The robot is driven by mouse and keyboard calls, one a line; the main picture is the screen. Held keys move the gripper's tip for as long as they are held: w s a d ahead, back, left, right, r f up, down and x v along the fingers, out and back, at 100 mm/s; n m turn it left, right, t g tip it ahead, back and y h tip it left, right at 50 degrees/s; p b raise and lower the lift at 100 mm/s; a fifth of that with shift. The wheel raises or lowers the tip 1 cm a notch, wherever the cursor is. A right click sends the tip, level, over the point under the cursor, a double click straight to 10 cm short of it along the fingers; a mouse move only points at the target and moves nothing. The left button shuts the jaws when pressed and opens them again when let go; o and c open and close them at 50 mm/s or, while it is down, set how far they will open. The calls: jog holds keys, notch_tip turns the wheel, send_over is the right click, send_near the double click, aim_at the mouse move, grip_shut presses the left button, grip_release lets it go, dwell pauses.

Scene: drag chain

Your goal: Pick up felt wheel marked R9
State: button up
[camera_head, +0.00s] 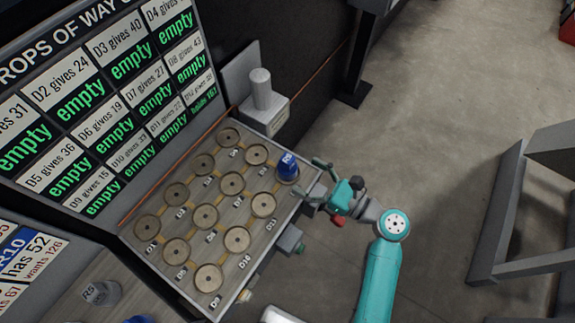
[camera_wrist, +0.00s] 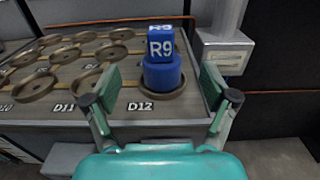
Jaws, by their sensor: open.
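The felt wheel marked R9 (camera_wrist: 161,62) is blue, with a labelled block on top of a round body. It stands upright in the ring marked D12 (camera_wrist: 178,94), at the right end of the board. In the head view the same blue wheel (camera_head: 287,165) sits at the board's right corner. My gripper (camera_wrist: 159,84) is open, its two fingers to the left and right of the wheel in the wrist view. Gaps show between the fingers and the wheel, and I see no contact. In the head view my gripper (camera_head: 318,181) is just right of the wheel.
The wooden board (camera_head: 156,241) holds several empty rings. A grey box with a cylinder (camera_head: 262,100) stands behind the board's far corner. A sign panel (camera_head: 110,95) rises on the left. Open floor lies right.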

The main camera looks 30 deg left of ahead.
aim_at(293, 168)
jog(key=shift+w+a+f, duration=0.1)
jog(key=shift+w+a, duration=0.1)
jog(key=shift+a, duration=0.85)
jog(key=shift+w+a+f, duration=0.1)
jog(key=shift+w+a, duration=0.05)
jog(key=shift+a, duration=0.95)
jog(key=shift+w+a, duration=0.2)
jog(key=shift+a, duration=0.85)
jog(key=c, duration=1.3)
